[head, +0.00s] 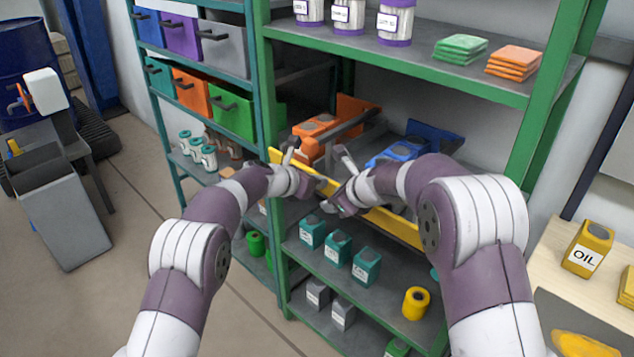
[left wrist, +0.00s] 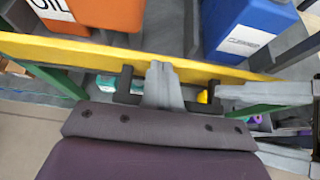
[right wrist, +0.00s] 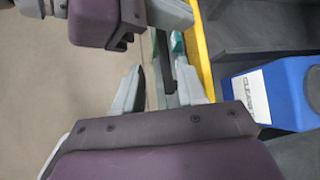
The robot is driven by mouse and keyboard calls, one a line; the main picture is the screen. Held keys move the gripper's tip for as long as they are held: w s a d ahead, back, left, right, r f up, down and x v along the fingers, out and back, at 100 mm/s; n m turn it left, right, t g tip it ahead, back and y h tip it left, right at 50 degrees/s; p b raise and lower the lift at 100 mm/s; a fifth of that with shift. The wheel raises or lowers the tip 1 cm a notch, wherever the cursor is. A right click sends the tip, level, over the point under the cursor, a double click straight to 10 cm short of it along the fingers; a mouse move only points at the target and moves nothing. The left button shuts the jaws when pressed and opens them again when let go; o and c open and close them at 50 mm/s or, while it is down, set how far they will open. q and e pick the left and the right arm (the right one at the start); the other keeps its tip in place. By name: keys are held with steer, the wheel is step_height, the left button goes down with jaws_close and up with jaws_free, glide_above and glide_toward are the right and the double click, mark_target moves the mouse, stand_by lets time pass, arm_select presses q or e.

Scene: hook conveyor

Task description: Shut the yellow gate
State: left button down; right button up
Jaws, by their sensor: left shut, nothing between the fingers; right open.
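The yellow gate (head: 396,225) is a long bar across the front of the green rack's middle shelf; it also shows in the left wrist view (left wrist: 70,48) and the right wrist view (right wrist: 203,58). A black handle (left wrist: 125,84) is on its front face. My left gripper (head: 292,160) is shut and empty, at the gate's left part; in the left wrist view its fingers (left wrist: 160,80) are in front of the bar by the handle. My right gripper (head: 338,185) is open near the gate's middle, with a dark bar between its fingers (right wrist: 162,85). Contact is unclear.
An orange container (head: 316,126) and a blue container (head: 400,152) lie on the shelf behind the gate. A table with an oil can (head: 587,248) is at right.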

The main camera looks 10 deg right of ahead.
steer(key=s+r+n, duration=0.1)
steer(key=s+r, duration=0.3)
steer(key=s, duration=0.2)
steer(key=s+d+f+n+g+h, duration=0.2)
steer(key=s+f+n+g, duration=0.3)
steer(key=s+n, duration=0.8)
steer(key=s+d+f+n+g+h, duration=0.2)
steer(key=s+f+n, duration=0.4)
steer(key=s+n, duration=0.7)
arm_select(q)
steer(key=d+p, duration=0.1)
steer(key=p, duration=0.6)
steer(key=shift+w+r+g+y, duration=0.3)
steer(key=shift+w+r+y, duration=0.05)
steer(key=shift+w+y, duration=0.05)
arm_select(e)
step_height(320, 180, up, 7)
steer(key=shift+w+d, duration=0.35)
steer(key=shift+d, duration=0.05)
